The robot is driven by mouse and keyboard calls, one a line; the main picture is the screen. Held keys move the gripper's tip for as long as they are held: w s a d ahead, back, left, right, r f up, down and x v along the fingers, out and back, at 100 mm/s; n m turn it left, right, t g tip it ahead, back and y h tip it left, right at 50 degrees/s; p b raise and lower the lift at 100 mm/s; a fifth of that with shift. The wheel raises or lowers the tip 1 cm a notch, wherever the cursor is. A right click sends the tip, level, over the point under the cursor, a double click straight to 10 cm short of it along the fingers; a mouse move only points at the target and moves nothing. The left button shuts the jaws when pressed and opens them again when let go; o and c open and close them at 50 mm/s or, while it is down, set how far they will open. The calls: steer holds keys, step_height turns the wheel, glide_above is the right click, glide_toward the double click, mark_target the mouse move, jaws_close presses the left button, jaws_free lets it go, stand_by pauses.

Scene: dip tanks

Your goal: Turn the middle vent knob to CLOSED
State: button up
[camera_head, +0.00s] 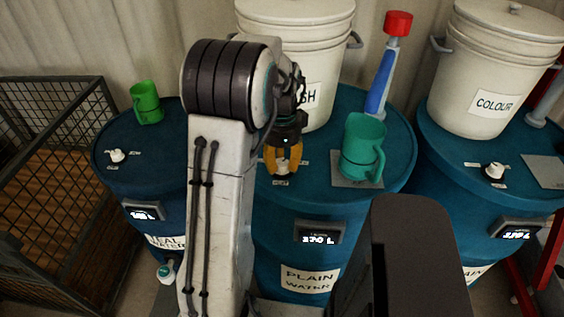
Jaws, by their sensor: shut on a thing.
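My gripper (282,169) points down over the top of the middle blue drum (325,204), its orange-yellow fingers shut around the middle vent knob. The fingers hide most of that knob, so I cannot tell which way it points. A small label (281,183) shows just in front of the fingertips, too small to read. The left drum has a white vent knob (117,155), and the right drum has another (495,170). Both stand clear of my gripper.
A teal jug (359,146) stands on a grey plate right of my gripper. Behind are a white bucket (290,18), a blue-handled tool with a red end (380,80), and the COLOUR bucket (480,60). A green mug (146,101) is on the left drum, near a mesh cage (55,90).

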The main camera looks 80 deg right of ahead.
steer(key=n, duration=0.4)
steer(key=shift+f+n, duration=0.1)
steer(key=shift+n, duration=0.2)
steer(key=n, duration=0.3)
steer(key=shift+n+b, duration=0.3)
steer(key=n, duration=0.3)
steer(key=shift+a+n, duration=0.1)
steer(key=shift+n, duration=2)
steer(key=o, duration=1.2)
